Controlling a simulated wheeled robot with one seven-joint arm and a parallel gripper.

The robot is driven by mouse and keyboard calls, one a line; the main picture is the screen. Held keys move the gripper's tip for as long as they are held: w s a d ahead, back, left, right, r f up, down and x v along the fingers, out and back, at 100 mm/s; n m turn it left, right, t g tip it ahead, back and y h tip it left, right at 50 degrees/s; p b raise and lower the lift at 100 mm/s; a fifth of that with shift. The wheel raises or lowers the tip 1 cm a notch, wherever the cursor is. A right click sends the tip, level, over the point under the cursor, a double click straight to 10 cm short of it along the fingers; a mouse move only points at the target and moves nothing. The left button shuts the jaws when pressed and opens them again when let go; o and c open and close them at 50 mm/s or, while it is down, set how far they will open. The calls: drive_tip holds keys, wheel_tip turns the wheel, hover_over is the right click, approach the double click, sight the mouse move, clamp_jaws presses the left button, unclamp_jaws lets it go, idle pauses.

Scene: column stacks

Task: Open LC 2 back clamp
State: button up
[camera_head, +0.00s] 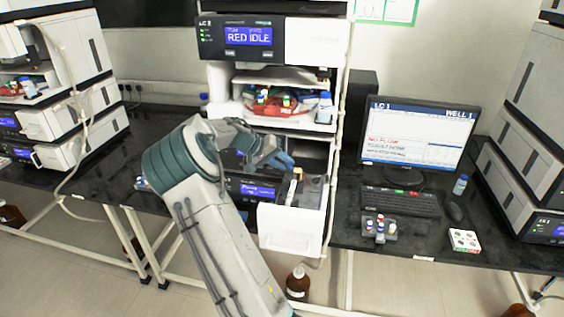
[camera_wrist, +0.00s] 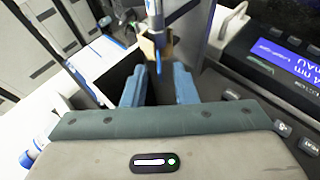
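The LC 2 stack (camera_head: 240,40) stands in the middle of the head view, its display reading "RED IDLE". Low in it, a white-fronted compartment (camera_head: 290,229) is pulled out. A thin upright part with a pale top (camera_head: 293,187) stands inside. My gripper (camera_head: 284,160) is over the rear of this compartment, with blue fingertips. In the wrist view, my gripper (camera_wrist: 158,88) has its two blue fingers apart. A column with a blue and white end (camera_wrist: 153,12) and a tan clamp-like piece (camera_wrist: 152,48) sit just beyond the fingers. I cannot tell which clamp it is or whether it is closed.
A lower module display (camera_head: 257,191) lies left of the compartment; its blue screen also shows in the wrist view (camera_wrist: 290,55). A shelf with bottles (camera_head: 270,105) is above my gripper. A monitor (camera_head: 418,135), keyboard (camera_head: 400,201) and vial rack (camera_head: 379,228) are to the right.

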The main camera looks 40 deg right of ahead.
clamp_jaws()
